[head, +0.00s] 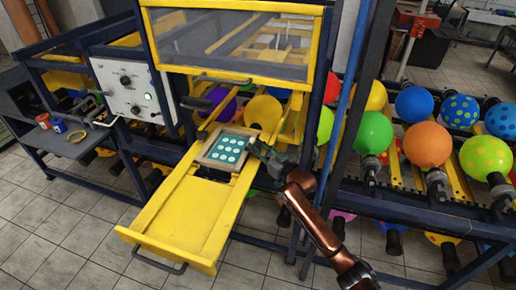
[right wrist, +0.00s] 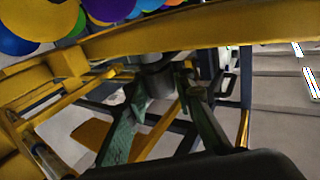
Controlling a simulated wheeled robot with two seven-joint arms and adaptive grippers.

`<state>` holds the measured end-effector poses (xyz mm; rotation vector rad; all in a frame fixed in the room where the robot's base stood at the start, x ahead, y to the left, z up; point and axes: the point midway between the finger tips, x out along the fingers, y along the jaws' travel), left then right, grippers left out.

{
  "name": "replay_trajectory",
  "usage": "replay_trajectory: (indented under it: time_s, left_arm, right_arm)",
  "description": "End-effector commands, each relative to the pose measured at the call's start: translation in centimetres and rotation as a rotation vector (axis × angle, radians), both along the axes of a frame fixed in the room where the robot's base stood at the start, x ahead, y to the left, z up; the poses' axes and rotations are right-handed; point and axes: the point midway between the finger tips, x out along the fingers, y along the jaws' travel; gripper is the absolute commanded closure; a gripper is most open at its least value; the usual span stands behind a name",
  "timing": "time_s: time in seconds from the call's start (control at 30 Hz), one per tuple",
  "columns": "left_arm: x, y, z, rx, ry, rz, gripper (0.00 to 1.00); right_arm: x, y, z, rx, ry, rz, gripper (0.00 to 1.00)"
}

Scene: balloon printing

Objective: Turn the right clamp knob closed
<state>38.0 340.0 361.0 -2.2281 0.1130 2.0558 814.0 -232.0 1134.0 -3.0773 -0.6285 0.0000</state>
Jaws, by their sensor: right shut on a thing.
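The right clamp knob (right wrist: 156,80) shows in the right wrist view as a dark grey cylinder at the yellow rail, between my fingertips. My right gripper (head: 254,147) is at the right edge of the printing frame (head: 205,161), which holds a teal plate (head: 229,149) with white dots. In the right wrist view the two fingers of this gripper (right wrist: 163,88) are shut on the knob. In the head view the gripper hides the knob. My left gripper is not in view.
A yellow tray (head: 190,215) sticks out in front of the frame. A yellow-framed screen guard (head: 235,45) stands above it. A blue post (head: 345,100) and coloured balloons (head: 428,144) on holders are to the right. A control panel (head: 130,90) is at left.

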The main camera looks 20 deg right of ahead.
Motion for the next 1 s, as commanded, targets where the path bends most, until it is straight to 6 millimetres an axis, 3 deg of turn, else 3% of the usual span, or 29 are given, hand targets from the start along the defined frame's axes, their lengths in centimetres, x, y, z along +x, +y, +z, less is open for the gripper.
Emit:
replay_trajectory:
  time_s: [0.23, 0.27, 0.5, 0.83, 1.0]
  left_arm:
    - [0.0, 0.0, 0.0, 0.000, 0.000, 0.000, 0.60]
    - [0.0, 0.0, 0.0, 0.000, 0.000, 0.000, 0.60]
    - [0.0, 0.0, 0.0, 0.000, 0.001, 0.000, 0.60]
    - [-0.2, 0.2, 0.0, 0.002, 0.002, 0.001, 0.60]
    - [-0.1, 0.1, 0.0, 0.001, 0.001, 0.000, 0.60]
  right_arm:
    - [0.0, 0.0, 0.4, 0.002, -0.007, 0.000, 1.00]
    - [0.0, 0.0, 0.4, 0.002, -0.007, 0.000, 0.75]
    - [0.0, 0.0, 0.1, 0.001, -0.002, -0.001, 0.58]
    - [-0.3, -0.2, 0.0, 0.000, 0.000, -0.002, 0.58]
    - [-2.4, -1.1, -0.2, 0.000, 0.001, -0.002, 0.58]
